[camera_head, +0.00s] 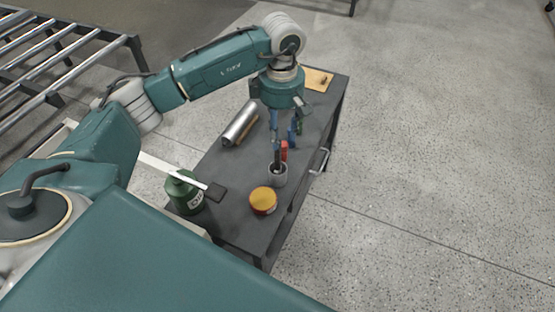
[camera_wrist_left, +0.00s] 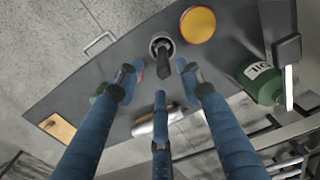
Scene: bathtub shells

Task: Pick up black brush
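The black brush (camera_head: 277,158) stands upright, as a dark narrow shape, in a small grey cup (camera_head: 279,181) on the dark cart. In the left wrist view the brush (camera_wrist_left: 164,66) rises from the cup (camera_wrist_left: 155,39) toward the camera. My left gripper (camera_head: 284,139) points down above the cup with its blue fingers spread. In the left wrist view its fingers (camera_wrist_left: 160,82) are apart around the brush's upper end, and I see no clear contact. My right gripper is not in view.
On the cart (camera_head: 232,222) are a yellow-lidded tin (camera_head: 263,200), a green oil can (camera_head: 186,192), a silver cylinder (camera_head: 240,123), a red object (camera_head: 284,150) and a clipboard (camera_head: 317,79). A white bar with a black end (camera_head: 216,192) shows near the oil can. A roller conveyor (camera_head: 50,45) stands at left.

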